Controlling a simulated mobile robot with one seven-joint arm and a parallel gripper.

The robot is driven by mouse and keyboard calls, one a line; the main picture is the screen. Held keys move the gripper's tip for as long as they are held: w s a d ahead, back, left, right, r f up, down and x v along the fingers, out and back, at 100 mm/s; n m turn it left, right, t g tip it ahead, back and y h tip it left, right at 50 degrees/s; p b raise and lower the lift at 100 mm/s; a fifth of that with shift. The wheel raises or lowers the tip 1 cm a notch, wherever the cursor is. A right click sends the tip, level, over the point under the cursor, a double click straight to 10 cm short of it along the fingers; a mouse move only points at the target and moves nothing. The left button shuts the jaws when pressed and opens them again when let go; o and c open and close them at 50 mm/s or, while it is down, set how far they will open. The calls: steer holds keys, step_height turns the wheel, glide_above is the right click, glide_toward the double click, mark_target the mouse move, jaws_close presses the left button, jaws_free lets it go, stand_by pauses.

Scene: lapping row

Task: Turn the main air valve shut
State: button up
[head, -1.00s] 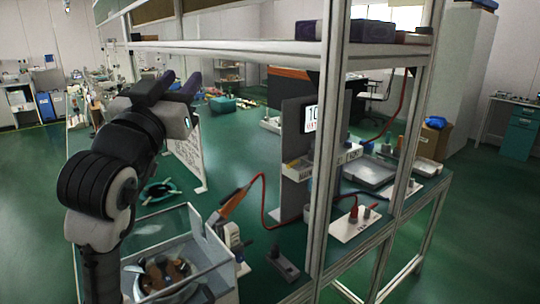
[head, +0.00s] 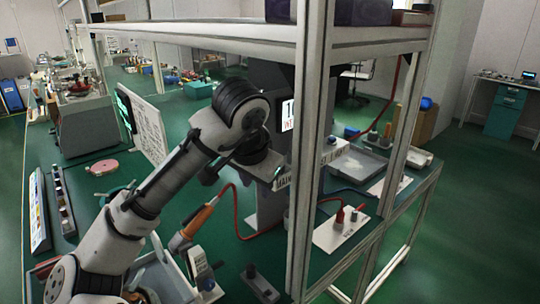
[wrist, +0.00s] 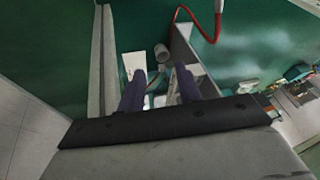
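My gripper (wrist: 160,80) shows in the wrist view with its two dark fingers apart and nothing held between them. In the head view my arm reaches to the grey upright panel, and the fingertips are hidden behind the wrist. A label strip (head: 285,181) beginning "MAIN" shows just right of my wrist. I cannot pick out the main air valve's handle for certain. A white plate (head: 340,232) with a red fitting (head: 340,215) and a grey knob stands right of the frame post. In the wrist view a small grey cylinder (wrist: 161,53) lies beyond the fingertips, beside a white plate (wrist: 134,64).
The post and the overhead shelf (head: 200,35) bound the space around my arm. A grey tray (head: 355,163) lies at the right. A black block with a knob (head: 260,284) sits in front.

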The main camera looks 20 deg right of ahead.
steer(key=w+d+p, duration=0.4)
steer(key=w+d, duration=0.2)
steer(key=w, duration=0.5)
steer(key=shift+p+x, duration=0.4)
steer(key=shift+x, duration=1.85)
steer(key=shift+s, duration=0.15)
jaws_close()
